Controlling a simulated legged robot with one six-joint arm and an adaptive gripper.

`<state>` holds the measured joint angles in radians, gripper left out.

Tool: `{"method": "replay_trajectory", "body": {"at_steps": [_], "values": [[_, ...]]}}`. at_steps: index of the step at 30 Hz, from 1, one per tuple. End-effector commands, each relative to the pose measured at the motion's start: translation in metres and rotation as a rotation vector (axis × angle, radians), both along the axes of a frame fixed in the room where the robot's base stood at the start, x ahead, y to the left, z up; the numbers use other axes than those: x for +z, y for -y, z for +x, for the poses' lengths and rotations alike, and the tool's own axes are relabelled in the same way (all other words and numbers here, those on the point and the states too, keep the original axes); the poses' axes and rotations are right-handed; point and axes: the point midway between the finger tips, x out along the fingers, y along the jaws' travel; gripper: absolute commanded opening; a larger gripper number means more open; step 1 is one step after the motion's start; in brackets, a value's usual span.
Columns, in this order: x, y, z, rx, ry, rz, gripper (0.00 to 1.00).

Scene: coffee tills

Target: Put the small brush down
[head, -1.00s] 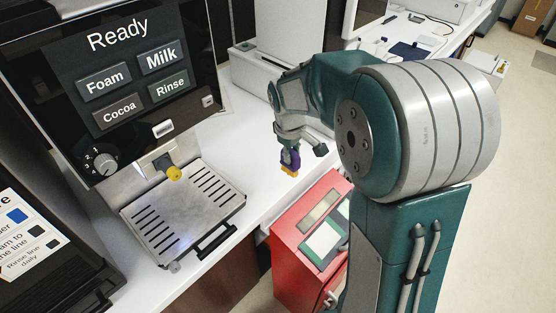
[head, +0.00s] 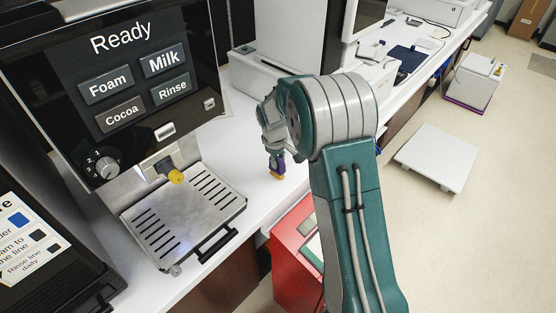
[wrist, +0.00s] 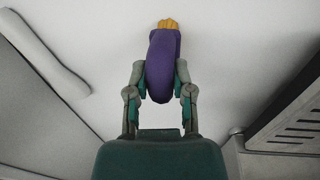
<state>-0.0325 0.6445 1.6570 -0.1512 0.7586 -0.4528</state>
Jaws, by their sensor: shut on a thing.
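The small brush (wrist: 162,68) has a purple body and yellow-orange bristles. In the wrist view it sits between both fingers of my gripper (wrist: 161,85), which is shut on it. The bristle end points away from the palm. In the head view the brush (head: 278,171) hangs below my gripper (head: 275,152), bristles down, over the white counter (head: 240,178) to the right of the coffee machine's drip tray. I cannot tell whether the bristles touch the counter.
The coffee machine (head: 125,72) with its slotted drip tray (head: 180,213) stands on the left. A white box-like unit (head: 262,75) is behind my gripper. A red cabinet (head: 288,255) stands below the counter's front edge. Bare counter lies around the brush.

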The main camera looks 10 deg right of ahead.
Motion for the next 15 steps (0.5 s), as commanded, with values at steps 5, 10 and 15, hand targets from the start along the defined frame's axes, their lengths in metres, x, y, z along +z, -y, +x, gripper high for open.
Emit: {"method": "replay_trajectory", "body": {"at_steps": [5,10,15], "values": [[-0.0001,0.0000,0.0005,-0.001,0.004,0.000,0.00],[-0.0022,0.0007,0.0004,-0.001,0.003,0.001,0.44],[-0.0022,0.0002,0.0003,-0.001,0.002,0.000,0.65]]}}
